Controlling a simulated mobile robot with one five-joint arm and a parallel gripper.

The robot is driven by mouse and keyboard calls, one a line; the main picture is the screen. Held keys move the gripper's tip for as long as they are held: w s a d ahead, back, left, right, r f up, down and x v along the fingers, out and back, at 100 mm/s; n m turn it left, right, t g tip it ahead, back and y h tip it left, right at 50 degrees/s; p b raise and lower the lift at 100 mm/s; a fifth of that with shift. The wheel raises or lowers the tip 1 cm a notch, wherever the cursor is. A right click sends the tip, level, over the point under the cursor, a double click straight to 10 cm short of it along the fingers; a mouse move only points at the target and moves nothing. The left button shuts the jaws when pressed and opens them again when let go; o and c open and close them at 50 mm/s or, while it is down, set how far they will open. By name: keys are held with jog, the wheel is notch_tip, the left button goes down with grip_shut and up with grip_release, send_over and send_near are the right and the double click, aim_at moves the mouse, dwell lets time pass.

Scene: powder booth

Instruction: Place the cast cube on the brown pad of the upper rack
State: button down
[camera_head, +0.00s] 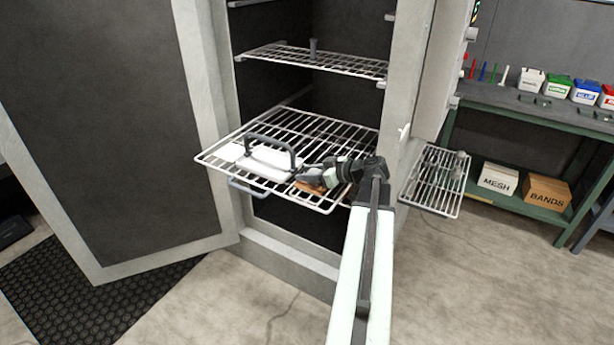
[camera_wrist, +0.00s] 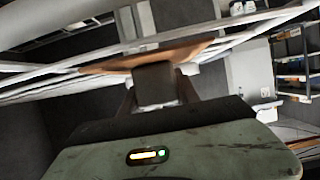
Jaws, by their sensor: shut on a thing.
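The cast cube (camera_wrist: 155,84) is a dark grey block between the fingertips of my gripper (camera_wrist: 156,98) in the wrist view. My gripper is shut on it. The brown pad (camera_wrist: 205,52) shows as a thin edge-on strip just beyond the cube; whether they touch I cannot tell. In the head view my gripper (camera_head: 306,178) is over the front right of the pulled-out wire rack (camera_head: 330,207), at the brown pad (camera_head: 312,188). The gripper hides the cube and part of the pad there.
A white block with a dark arched handle (camera_head: 262,163) lies on the same rack, left of my gripper. Another wire shelf (camera_head: 345,65) inside the cabinet carries a small dark object (camera_head: 313,48). The open door (camera_head: 100,130) stands left; a side rack (camera_head: 430,180) is right.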

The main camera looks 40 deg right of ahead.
jog(key=c, duration=0.9)
grip_release()
jog(key=shift+f, duration=0.1)
jog(key=shift+r+p, duration=0.35)
notch_tip(320, 180, up, 4)
jog(key=p, duration=0.4)
send_over(335, 191)
jog(key=shift+w, duration=0.1)
jog(key=shift+s+d+r, duration=0.1)
jog(key=shift+s+d, duration=0.1)
jog(key=shift+s, duration=0.35)
